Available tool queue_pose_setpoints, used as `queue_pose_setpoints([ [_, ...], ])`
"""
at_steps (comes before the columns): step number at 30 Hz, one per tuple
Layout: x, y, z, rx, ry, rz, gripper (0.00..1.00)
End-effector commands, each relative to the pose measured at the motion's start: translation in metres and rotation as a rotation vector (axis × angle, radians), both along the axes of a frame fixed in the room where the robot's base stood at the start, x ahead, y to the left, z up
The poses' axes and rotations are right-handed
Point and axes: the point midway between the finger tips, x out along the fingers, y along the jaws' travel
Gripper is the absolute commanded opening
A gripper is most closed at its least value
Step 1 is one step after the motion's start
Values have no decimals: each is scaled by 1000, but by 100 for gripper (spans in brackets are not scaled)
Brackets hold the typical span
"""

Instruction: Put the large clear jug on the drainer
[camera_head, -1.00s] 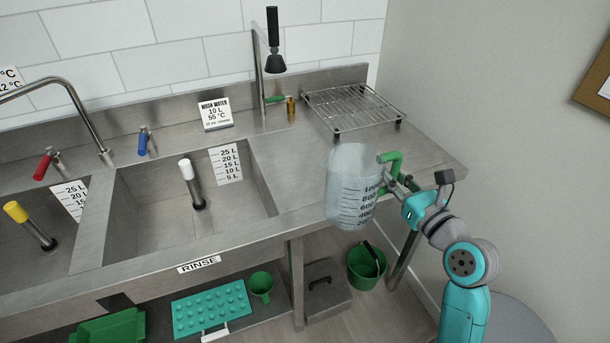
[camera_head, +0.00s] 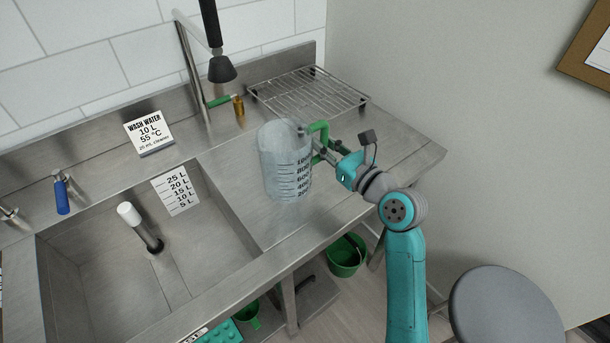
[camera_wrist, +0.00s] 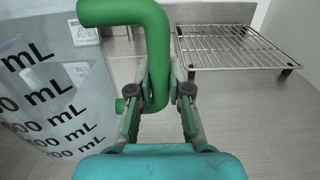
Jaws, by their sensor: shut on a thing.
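The large clear jug (camera_head: 284,165) has black mL markings and a green handle (camera_head: 318,132). It appears upright, in front of the drainer and over the bare steel counter; whether it touches the counter I cannot tell. My gripper (camera_head: 322,152) is shut on the handle from the right. In the wrist view the handle (camera_wrist: 157,50) stands between my two fingers (camera_wrist: 159,95), and the jug's wall (camera_wrist: 45,95) fills the left side. The drainer (camera_head: 310,93) is an empty wire rack on short feet at the back right of the counter. It also shows in the wrist view (camera_wrist: 230,47).
The sink basin (camera_head: 110,235) with a white-topped standpipe (camera_head: 140,226) is at left. Counter right of the jug (camera_head: 395,150) is clear. A round stool (camera_head: 507,305) stands front right.

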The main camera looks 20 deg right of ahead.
Motion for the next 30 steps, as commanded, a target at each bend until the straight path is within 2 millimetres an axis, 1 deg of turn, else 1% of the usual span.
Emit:
queue_pose_setpoints([
  [1, 0, 0, -11, 2, 4, 1, 0],
  [3, 0, 0, -21, 2, 3, 0, 0],
  [9, 0, 0, -37, 0, 0, 1, 0],
  [16, 0, 0, -66, 2, 2, 0, 0],
  [19, 0, 0, -71, 0, 0, 0, 0],
  [30, 0, 0, -74, 0, 0, 0, 0],
])
